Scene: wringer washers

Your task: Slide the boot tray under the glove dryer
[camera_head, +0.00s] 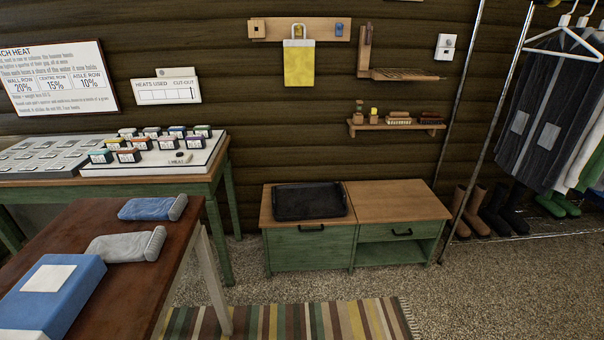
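A black rectangular tray (309,201), which looks like the boot tray, lies flat on the left half of the wooden top of a low green cabinet (400,203). It looks empty. I cannot tell for sure which thing is the glove dryer. A wooden wall fixture with an upright and a slatted ledge (400,74) hangs above the cabinet's right half and may be it. Neither of my grippers is in view.
The cabinet's right top is bare. A brown table (130,250) with blue and grey rolled cloth pieces (152,208) and a blue box (50,292) stands front left. A striped rug (300,320) lies before the cabinet. Boots (475,207) and hanging clothes (555,115) are at right.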

